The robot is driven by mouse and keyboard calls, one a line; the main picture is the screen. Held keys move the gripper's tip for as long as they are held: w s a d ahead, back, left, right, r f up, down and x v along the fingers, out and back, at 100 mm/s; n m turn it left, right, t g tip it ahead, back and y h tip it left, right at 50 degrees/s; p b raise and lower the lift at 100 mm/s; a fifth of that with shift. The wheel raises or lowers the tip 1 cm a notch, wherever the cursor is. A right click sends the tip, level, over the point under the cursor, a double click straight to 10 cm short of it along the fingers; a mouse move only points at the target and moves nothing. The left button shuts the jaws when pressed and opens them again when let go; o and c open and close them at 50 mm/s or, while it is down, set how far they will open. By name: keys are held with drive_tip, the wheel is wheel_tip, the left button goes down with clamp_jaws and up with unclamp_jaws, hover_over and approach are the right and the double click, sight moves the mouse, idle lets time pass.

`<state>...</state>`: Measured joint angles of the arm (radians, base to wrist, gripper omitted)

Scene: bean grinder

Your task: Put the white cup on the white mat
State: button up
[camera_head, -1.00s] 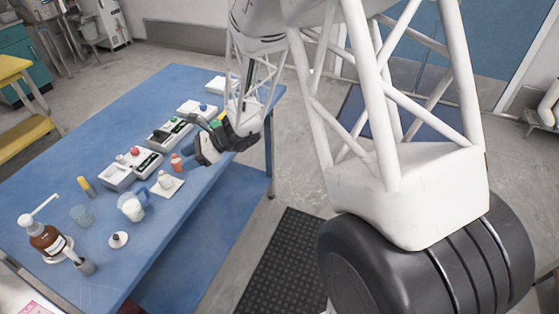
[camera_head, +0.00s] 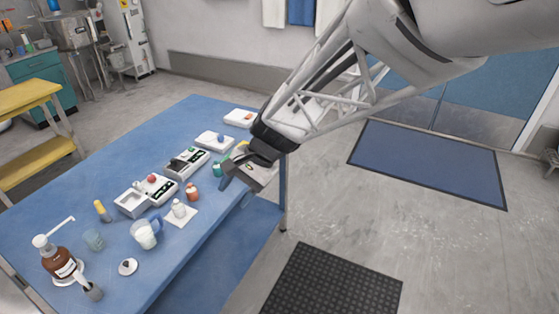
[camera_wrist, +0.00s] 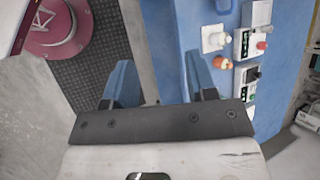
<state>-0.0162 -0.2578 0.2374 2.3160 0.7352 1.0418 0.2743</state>
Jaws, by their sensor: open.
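A white cup-like vessel with a blue handle (camera_head: 145,234) stands upright on the blue table, near its right edge. The square white mat (camera_head: 188,219) lies just behind it, with a small white bottle-like object (camera_head: 179,208) standing on it. The mat also shows in the wrist view (camera_wrist: 207,47). My gripper (camera_head: 236,188) is open and empty, above the table's right edge, to the right of the mat and apart from everything. Its two blue fingers (camera_wrist: 160,75) are spread in the wrist view, with floor and table edge between them.
An orange bottle (camera_head: 192,192) and a green one (camera_head: 219,168) stand between mat and gripper. White devices (camera_head: 160,187) line the table behind. A brown pump bottle (camera_head: 60,262), a glass (camera_head: 93,240) and a yellow-capped vial (camera_head: 102,211) stand at left.

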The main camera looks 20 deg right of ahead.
drive_tip(key=s+d+r+n+t+h, duration=0.1)
drive_tip(key=s+d+r+n+h, duration=0.2)
drive_tip(key=s, duration=0.4)
drive_tip(key=s+d+r+n+t+h, duration=0.2)
drive_tip(key=s+d+r+n+h, duration=0.2)
drive_tip(key=s+d, duration=0.4)
drive_tip(key=shift+d+n, duration=0.2)
drive_tip(key=shift+n, duration=0.2)
idle(0.6)
